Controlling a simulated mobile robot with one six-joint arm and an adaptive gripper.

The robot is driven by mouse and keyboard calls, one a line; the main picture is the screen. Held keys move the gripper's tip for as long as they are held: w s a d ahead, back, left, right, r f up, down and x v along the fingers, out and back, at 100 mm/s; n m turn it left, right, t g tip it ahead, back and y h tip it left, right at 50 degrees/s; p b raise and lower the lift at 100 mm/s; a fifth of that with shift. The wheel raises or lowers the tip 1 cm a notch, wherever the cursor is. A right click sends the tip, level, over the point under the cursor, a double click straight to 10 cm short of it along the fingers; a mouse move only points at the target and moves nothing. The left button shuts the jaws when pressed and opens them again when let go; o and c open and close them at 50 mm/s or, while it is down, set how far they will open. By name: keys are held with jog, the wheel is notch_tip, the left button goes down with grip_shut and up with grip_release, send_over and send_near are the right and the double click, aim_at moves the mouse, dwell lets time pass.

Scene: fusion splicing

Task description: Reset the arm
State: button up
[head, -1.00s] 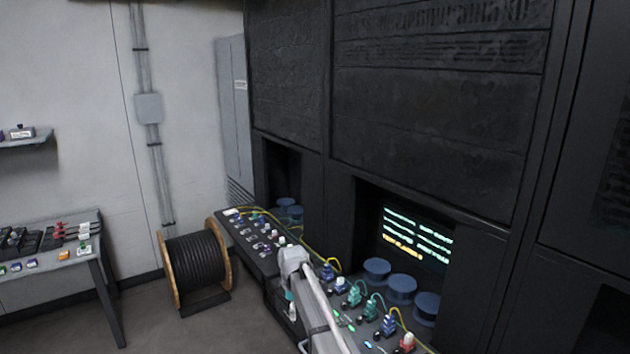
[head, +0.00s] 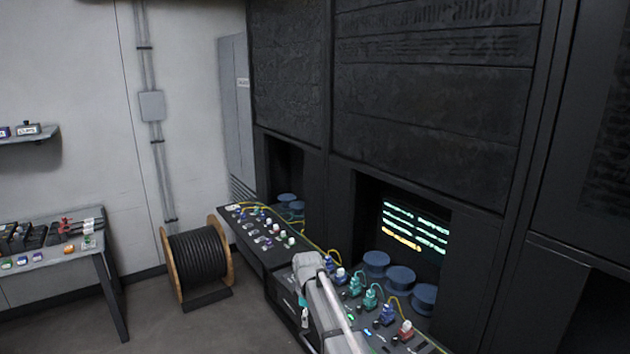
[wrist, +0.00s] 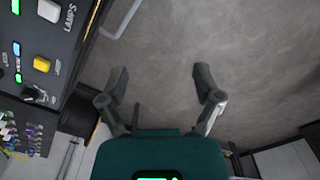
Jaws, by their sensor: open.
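My gripper (wrist: 160,84) shows in the wrist view with its two dark fingers spread wide. Nothing is between them, and bare grey floor lies beyond. Its teal body fills the bottom of that view. In the head view my pale grey arm (head: 322,295) stands in front of the console at the bottom middle. My fingers cannot be made out there.
The console (head: 262,262) with coloured plugs and yellow cables runs along the black cabinet wall. Its panel edge with buttons (wrist: 47,10) is at the left in the wrist view. A cable reel (head: 198,258) and a side table (head: 75,250) stand left, with open floor (head: 190,325) between.

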jog(key=s+d+f+m+b, duration=0.4)
jog(key=s+d+m, duration=0.3)
jog(key=s+d, duration=0.2)
jog(key=s+d+f+m+b, duration=0.4)
jog(key=s+d+m, duration=0.4)
jog(key=s, duration=0.5)
jog(key=shift+s+d+f, duration=0.35)
jog(key=shift+s+d, duration=0.05)
jog(key=shift+d, duration=0.65)
jog(key=shift+c, duration=0.2)
